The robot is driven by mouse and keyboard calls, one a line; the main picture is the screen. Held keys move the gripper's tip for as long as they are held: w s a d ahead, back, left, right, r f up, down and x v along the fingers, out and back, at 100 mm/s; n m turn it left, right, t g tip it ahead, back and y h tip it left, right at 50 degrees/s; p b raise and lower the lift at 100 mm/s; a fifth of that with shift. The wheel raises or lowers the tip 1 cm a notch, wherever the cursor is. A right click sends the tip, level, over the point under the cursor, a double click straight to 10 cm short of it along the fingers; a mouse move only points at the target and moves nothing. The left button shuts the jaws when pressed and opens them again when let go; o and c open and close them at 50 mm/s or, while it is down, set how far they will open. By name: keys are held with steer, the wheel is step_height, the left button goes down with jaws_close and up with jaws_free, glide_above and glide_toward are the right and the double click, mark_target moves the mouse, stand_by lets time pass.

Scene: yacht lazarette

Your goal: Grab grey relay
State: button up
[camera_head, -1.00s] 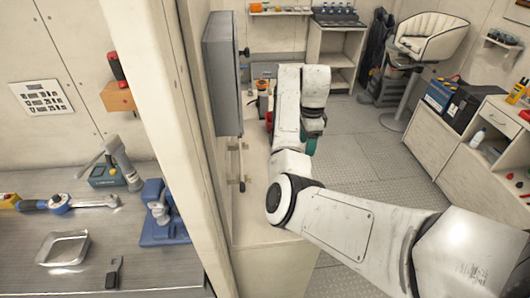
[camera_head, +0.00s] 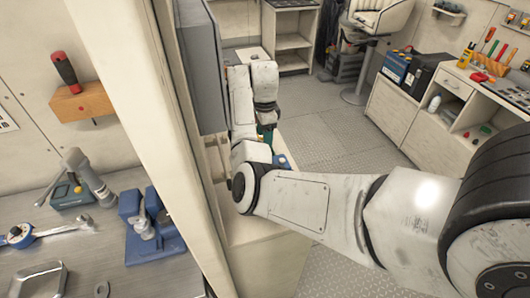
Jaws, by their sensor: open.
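I cannot make out a grey relay in this view. My arm reaches over the narrow counter (camera_head: 262,232) behind the partition, with its far end bent downward. My gripper (camera_head: 267,137) shows only as a small teal part below the wrist, low over the counter. Its fingertips are mostly hidden behind my own arm, and I see nothing held in it.
A grey cabinet (camera_head: 203,65) hangs close left of my arm, beside the cream partition edge (camera_head: 140,120). A left workbench holds a blue vise (camera_head: 150,228), a torque wrench (camera_head: 50,232) and a metal tray (camera_head: 40,280).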

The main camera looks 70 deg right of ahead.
step_height(320, 180, down, 5)
steer(key=b, duration=0.4)
steer(key=shift+s+d, duration=0.1)
steer(key=shift+r, duration=0.1)
steer(key=shift+c, duration=0.2)
jaws_close()
